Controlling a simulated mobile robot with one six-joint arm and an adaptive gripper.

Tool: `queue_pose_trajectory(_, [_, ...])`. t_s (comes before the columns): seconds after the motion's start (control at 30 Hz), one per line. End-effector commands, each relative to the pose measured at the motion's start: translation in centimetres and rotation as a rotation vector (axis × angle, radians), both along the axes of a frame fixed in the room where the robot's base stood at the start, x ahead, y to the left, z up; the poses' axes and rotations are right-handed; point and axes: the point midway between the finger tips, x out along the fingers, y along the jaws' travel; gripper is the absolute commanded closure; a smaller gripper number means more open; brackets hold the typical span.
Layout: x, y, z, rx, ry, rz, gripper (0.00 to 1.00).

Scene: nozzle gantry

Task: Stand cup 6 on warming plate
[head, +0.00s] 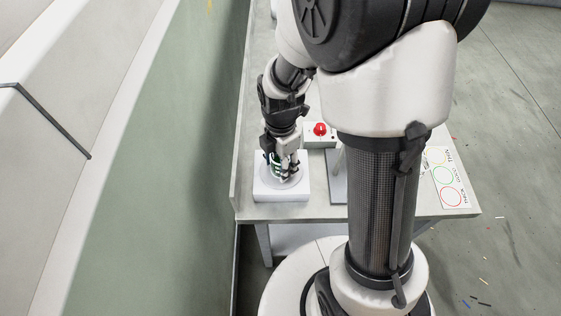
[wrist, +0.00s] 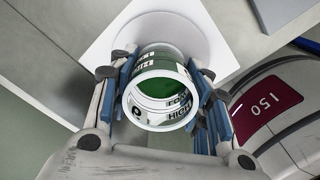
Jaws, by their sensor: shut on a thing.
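Cup 6 (wrist: 160,86) is a white cup with green bands and dark lettering, and I look into its open mouth in the wrist view. My gripper (wrist: 164,95) is shut on it, with blue-padded fingers on both sides of the wall. The warming plate (head: 265,190) is a white square block with a round grey disc on top; its white corner also shows in the wrist view (wrist: 105,50). The cup is upright over the disc. Whether its base touches the disc is hidden. In the head view my gripper (head: 281,168) covers part of the cup.
A white box with a red button (head: 320,129) stands behind and right of the plate. A card with coloured rings (head: 447,180) lies at the table's right. The green wall (head: 165,150) runs close along the left. Bare table (head: 285,211) shows in front.

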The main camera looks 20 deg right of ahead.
Motion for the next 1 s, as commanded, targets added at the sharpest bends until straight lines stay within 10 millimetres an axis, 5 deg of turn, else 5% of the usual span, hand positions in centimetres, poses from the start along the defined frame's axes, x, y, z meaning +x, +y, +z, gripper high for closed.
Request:
queue_pose_trajectory(0.13, [0.0, 0.0, -0.4, 0.000, 0.000, 0.000, 0.80])
queue_pose_trajectory(0.17, [0.0, 0.0, -0.4, 0.000, 0.000, 0.000, 0.55])
queue_pose_trajectory(0.47, [0.0, 0.0, -0.3, 0.000, 0.000, 0.000, 0.35])
queue_pose_trajectory(0.8, [0.0, 0.0, 0.0, 0.000, 0.000, 0.000, 0.35])
queue_pose_trajectory(1.0, [0.1, 0.0, 2.7, 0.000, -0.005, 0.000, 0.35])
